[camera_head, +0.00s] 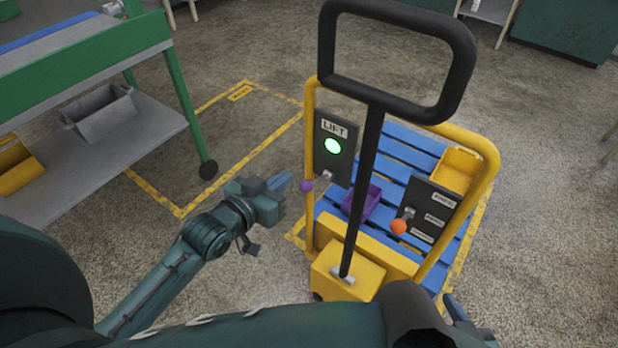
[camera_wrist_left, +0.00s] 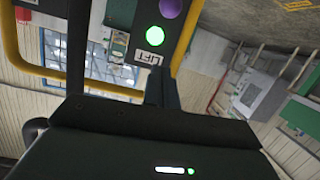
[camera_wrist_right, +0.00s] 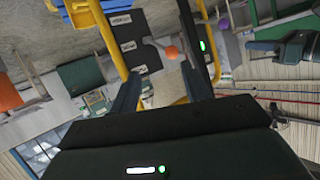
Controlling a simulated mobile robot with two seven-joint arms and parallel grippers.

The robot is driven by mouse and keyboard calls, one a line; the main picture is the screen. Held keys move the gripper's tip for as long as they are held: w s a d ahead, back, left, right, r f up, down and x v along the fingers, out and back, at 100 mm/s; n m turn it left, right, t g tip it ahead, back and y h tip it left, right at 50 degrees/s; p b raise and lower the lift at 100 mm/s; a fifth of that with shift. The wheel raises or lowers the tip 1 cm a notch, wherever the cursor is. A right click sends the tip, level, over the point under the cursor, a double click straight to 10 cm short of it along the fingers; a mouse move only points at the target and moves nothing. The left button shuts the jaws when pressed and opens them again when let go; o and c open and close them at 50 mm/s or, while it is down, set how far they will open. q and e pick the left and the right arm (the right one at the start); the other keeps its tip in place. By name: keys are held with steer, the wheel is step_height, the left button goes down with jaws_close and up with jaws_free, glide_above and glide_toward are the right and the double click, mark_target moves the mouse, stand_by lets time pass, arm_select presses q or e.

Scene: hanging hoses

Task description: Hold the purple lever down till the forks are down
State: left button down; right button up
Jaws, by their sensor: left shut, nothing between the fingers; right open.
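The purple lever (camera_head: 306,186) is a round knob on a short rod at the LIFT panel (camera_head: 335,150), whose round light is green. Its knob also shows at the top of the left wrist view (camera_wrist_left: 171,8). My left gripper (camera_head: 282,182) is shut and empty, with its fingertips just left of the knob; a small gap shows between them. In the left wrist view its closed fingers (camera_wrist_left: 160,88) point towards the panel. My right gripper (camera_wrist_right: 157,88) is open and empty, facing the frame from lower right. The forks are hidden under the blue pallet (camera_head: 405,145).
The yellow pallet truck (camera_head: 345,275) has a tall black handle (camera_head: 372,150). An orange lever (camera_head: 398,227) sits on a second panel to the right. A purple bin (camera_head: 365,200) and yellow bin (camera_head: 455,170) stand on the pallet. A green-framed bench (camera_head: 178,95) is at left; marked floor between is clear.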

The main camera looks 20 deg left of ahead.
arm_select(q)
steer(key=shift+s, duration=0.1)
arm_select(e)
steer(key=shift+s, duration=0.1)
arm_select(q)
steer(key=b, duration=0.2)
glide_above(303, 184)
steer(key=w, duration=0.3)
step_height(303, 184, down, 3)
steer(key=shift+s+f, duration=0.9)
steer(key=shift+s, duration=0.15)
steer(key=shift+s+f, duration=0.4)
steer(key=shift+f, duration=0.1)
arm_select(e)
steer(key=shift+s+d+r+t, duration=0.2)
steer(key=shift+d+r+t, duration=0.2)
arm_select(q)
steer(key=shift+f, duration=0.1)
arm_select(e)
steer(key=shift+f, duration=0.2)
